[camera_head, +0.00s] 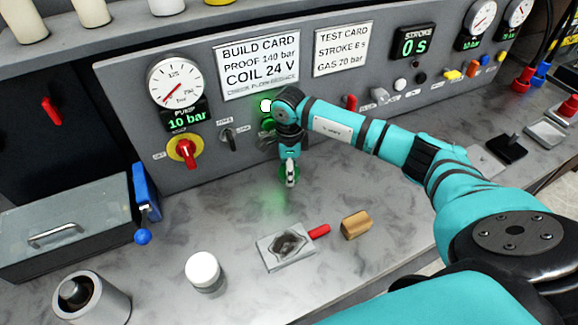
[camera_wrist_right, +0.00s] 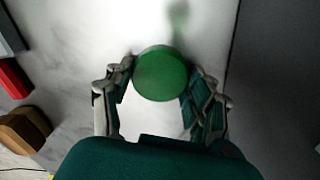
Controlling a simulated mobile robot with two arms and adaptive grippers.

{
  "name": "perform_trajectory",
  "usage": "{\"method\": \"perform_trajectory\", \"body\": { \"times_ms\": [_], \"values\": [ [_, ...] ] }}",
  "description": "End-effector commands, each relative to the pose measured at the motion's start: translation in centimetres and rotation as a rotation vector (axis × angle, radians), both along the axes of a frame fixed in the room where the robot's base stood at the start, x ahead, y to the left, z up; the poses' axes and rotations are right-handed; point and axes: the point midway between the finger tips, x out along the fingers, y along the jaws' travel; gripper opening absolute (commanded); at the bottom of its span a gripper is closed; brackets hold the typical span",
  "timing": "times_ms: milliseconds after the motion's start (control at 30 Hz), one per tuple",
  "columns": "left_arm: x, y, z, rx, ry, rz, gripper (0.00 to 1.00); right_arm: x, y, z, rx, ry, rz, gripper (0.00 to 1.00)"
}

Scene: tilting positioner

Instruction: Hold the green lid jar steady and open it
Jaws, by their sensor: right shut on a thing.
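The green lid (camera_wrist_right: 161,73) of the jar shows as a round disc between the fingers of my right gripper (camera_wrist_right: 160,84) in the right wrist view. The fingers sit against both sides of it, and the gripper is shut on the jar. In the head view my right gripper (camera_head: 291,178) points down in front of the panel and hides most of the jar, with only a bit of green showing around the fingers. The jar's body is hidden under the lid. My left gripper is in neither view.
A white-lidded jar (camera_head: 203,271), a tray with a dark patch (camera_head: 273,258), a red handle (camera_head: 319,231) and a brass cylinder (camera_head: 355,224) stand nearer the front. The gauge panel (camera_head: 220,90) rises behind. A metal box (camera_head: 65,228) is at left.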

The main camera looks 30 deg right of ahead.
Motion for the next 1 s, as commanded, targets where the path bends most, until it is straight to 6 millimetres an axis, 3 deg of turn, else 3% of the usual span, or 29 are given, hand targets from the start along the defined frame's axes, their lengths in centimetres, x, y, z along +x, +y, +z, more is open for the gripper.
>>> {"method": "perform_trajectory", "body": {
  "times_ms": [400,433,600,1000],
  "values": [
    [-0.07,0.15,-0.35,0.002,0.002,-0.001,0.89,0.02,-0.01,-0.89,-0.001,-0.002,0.000,0.17],
    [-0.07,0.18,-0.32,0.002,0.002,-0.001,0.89,0.03,0.00,-0.84,0.000,-0.002,0.000,0.57],
    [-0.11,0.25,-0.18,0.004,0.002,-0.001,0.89,0.01,0.01,-0.72,0.000,-0.002,0.000,0.79],
    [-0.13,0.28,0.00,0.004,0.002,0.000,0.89,0.08,-0.01,0.07,-0.001,-0.003,0.000,0.79]
  ]
}}
